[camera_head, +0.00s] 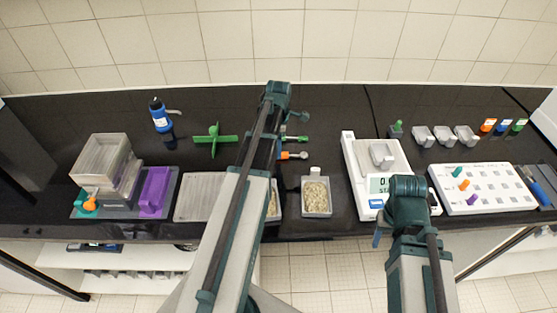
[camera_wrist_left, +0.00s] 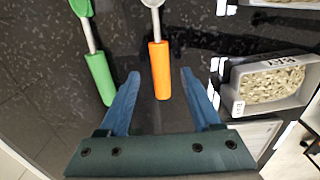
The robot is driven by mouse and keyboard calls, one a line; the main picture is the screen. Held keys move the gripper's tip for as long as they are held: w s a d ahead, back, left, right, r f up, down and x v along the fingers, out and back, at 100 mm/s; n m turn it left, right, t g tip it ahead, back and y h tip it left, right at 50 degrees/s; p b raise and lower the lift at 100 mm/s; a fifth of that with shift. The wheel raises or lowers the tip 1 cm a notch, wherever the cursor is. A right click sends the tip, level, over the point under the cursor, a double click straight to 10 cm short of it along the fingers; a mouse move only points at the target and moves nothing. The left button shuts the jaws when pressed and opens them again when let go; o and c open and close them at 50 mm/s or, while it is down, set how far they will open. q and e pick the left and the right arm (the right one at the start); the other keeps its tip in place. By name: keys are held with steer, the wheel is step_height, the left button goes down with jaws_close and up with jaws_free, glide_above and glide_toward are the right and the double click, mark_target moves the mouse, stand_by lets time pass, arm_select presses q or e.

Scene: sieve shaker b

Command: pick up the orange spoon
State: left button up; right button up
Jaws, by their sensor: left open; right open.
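The orange spoon (camera_head: 293,155) lies on the black bench, partly hidden by my left arm in the head view. In the left wrist view its orange handle (camera_wrist_left: 160,72) points toward my left gripper (camera_wrist_left: 161,75), with the grey metal end at the top. My left gripper is open, one blue finger on each side of the handle's lower part, with gaps on both sides. I cannot tell how far above the handle the fingers are. My right gripper (camera_head: 378,238) is open near the bench's front edge by the scale, far from the spoon; its fingers are mostly hidden.
A green-handled tool (camera_wrist_left: 98,75) lies just left of the spoon in the wrist view. A tray of grains (camera_wrist_left: 275,85) stands to the right. The white scale (camera_head: 360,170) is right of the spoon; a green stand (camera_head: 215,139) is left.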

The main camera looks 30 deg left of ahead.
arm_select(q)
step_height(320, 180, down, 3)
steer(key=shift+r+b, duration=0.15)
steer(key=shift+b, duration=0.7)
arm_select(e)
step_height(320, 180, down, 2)
steer(key=shift+f, duration=0.25)
arm_select(q)
steer(key=shift+r, duration=0.1)
jaws_close()
